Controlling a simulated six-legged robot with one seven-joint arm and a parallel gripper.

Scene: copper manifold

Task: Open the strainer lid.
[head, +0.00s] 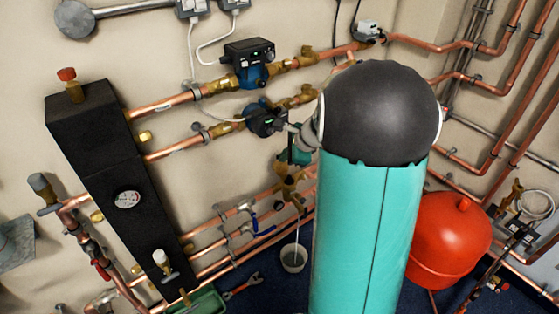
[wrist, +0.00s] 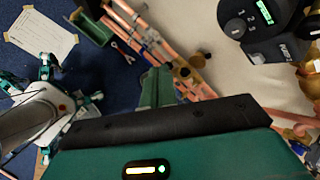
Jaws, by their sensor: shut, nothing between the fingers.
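My gripper (head: 292,160) shows in the head view as a small green shape left of my large arm link, partly hidden by it. In the wrist view my gripper (wrist: 155,78) has its green fingers together, with nothing between them. A brass fitting (head: 288,186) lies just below the gripper in the head view, close to it; I cannot tell whether they touch. A brass piece (wrist: 197,62) also shows beyond the fingers in the wrist view. I cannot clearly pick out the strainer lid or tell how it stands.
Black-headed pumps (head: 250,65) sit on the copper pipes above left. A black manifold block (head: 110,160) stands at left. A pale bucket (head: 293,258) is on the floor. A red vessel (head: 450,240) stands at right. A paper sheet (wrist: 40,38) lies on the blue floor.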

